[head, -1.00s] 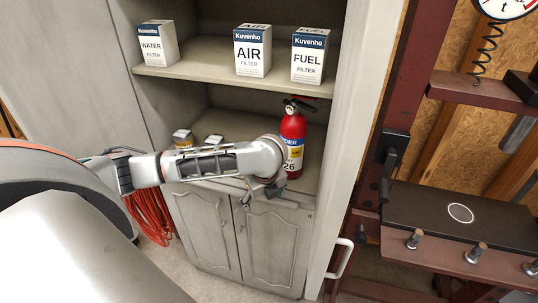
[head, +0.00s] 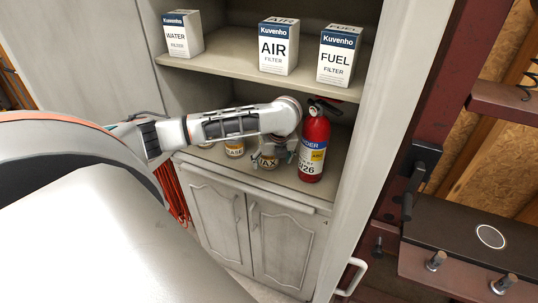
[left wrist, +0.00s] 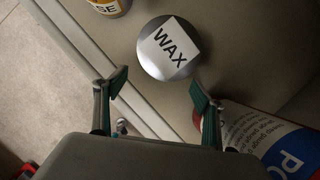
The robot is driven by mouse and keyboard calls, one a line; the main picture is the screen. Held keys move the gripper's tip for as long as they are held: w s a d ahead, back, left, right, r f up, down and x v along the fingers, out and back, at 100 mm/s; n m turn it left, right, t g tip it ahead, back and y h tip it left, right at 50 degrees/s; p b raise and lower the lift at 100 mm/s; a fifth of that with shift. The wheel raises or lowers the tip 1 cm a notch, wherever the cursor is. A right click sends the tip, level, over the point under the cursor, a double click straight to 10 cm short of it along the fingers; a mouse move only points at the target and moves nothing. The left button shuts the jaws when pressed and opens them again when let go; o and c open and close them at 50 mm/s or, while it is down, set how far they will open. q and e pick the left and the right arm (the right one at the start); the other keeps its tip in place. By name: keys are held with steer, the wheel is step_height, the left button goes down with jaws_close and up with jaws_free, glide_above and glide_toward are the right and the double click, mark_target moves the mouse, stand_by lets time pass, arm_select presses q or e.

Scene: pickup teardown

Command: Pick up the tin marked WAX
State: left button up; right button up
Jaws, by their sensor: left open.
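The tin marked WAX (left wrist: 168,50) is round and silvery, with a white label on its lid, and shows from above in the left wrist view. In the head view the WAX tin (head: 268,162) stands on the cabinet's lower shelf, partly hidden by my left gripper (head: 277,157). In the left wrist view my left gripper (left wrist: 153,90) is open, its two fingers apart, with the tin ahead of the gap between them. Nothing is between the fingers. My right gripper is not in view.
A red fire extinguisher (head: 314,146) stands close to the right of the WAX tin, beside a finger. Another tin (head: 234,148), its label ending in "ASE", stands to the left. Filter boxes (head: 278,46) sit on the shelf above. Cabinet doors (head: 243,227) are below.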

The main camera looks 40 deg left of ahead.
arm_select(q)
steer(key=w+a, duration=0.1)
steer(key=w+a+f, duration=0.1)
steer(key=a, duration=0.1)
steer(key=shift+w+a, duration=0.2)
steer(key=shift+a, duration=0.1)
steer(key=shift+f, duration=0.1)
steer(key=c, duration=1.5)
steer(key=shift+a, duration=0.1)
steer(key=shift+c, duration=0.2)
